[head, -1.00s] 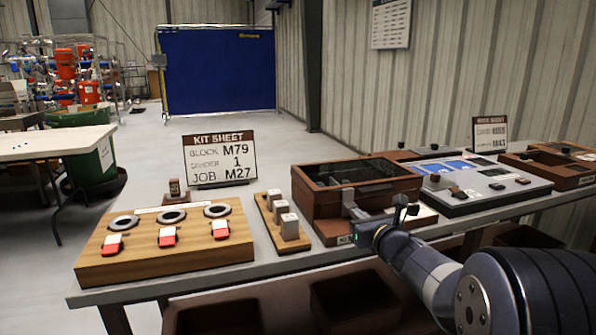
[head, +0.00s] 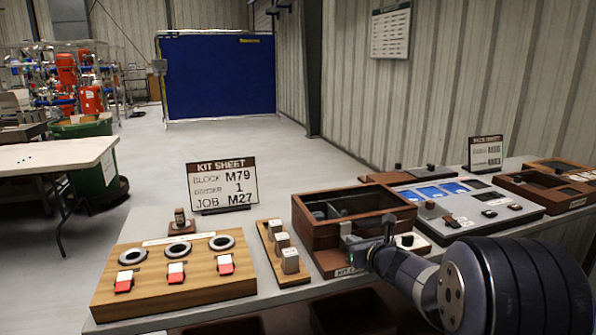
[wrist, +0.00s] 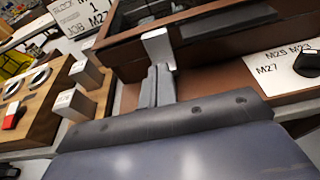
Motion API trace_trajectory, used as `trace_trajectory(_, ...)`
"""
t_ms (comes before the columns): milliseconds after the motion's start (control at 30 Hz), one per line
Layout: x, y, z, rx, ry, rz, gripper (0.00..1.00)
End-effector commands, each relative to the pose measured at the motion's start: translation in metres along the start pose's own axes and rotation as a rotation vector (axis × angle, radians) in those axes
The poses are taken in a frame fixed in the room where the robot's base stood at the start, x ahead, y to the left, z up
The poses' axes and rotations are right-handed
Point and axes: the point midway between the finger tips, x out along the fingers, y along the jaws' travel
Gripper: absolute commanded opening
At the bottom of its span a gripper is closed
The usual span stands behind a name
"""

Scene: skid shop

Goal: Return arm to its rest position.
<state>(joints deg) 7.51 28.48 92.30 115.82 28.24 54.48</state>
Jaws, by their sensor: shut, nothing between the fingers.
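My gripper (head: 352,243) is at the front of the open dark-wood box (head: 325,232) on the bench. In the wrist view its fingers (wrist: 158,85) are together and empty, just below a pale metal piece (wrist: 158,45) on the box front. I cannot tell whether they touch it. My arm reaches in from the lower right and hides part of the bench.
Left of the box are a strip with white-topped blocks (head: 282,240) and a wooden board with rings and red-white switches (head: 215,284). A kit sheet sign (head: 222,183) stands behind. A grey panel (head: 512,219) lies to the right. The floor behind the bench is clear.

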Motion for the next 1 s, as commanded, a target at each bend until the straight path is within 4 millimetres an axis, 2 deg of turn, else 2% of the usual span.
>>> trace_trajectory(33, -0.001, 0.000, 0.006, -0.001, 0.011, 0.001, 0.00)
trace_trajectory(1000, -0.008, -0.001, 0.029, -0.008, 0.196, -0.008, 0.00)
